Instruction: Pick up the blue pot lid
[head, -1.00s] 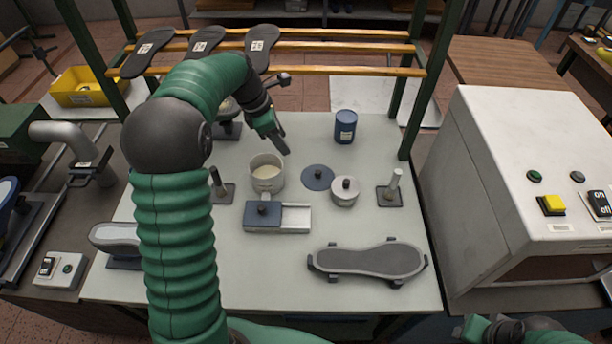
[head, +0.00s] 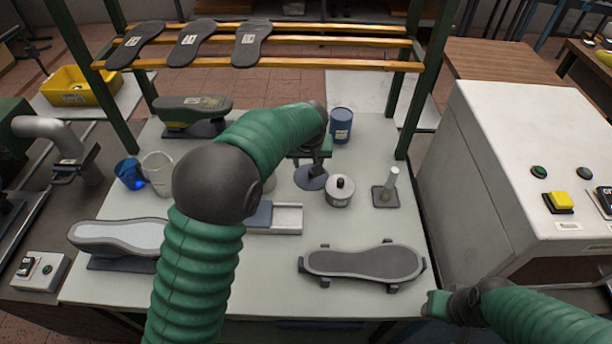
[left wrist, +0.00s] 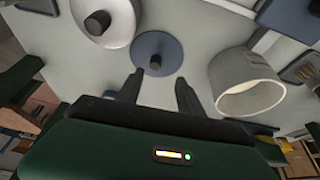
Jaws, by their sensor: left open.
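The blue pot lid (head: 306,182), a flat disc with a dark knob, lies on the light table, partly hidden behind my left gripper in the head view. In the left wrist view the whole lid (left wrist: 172,50) shows just beyond the fingertips, its knob roughly in line with the gap between them. My left gripper (left wrist: 158,88) is open and empty. In the head view the left gripper (head: 310,166) hangs over the lid, apart from it as far as I can tell. My right gripper (head: 438,304) is at the lower right; its jaws are unclear.
A small lidded pot (head: 340,192) stands close right of the lid. A white pot (left wrist: 246,80) stands on its other side, mostly hidden by my arm in the head view. A blue canister (head: 341,125) stands behind. A shoe-shaped form (head: 362,262) lies in front.

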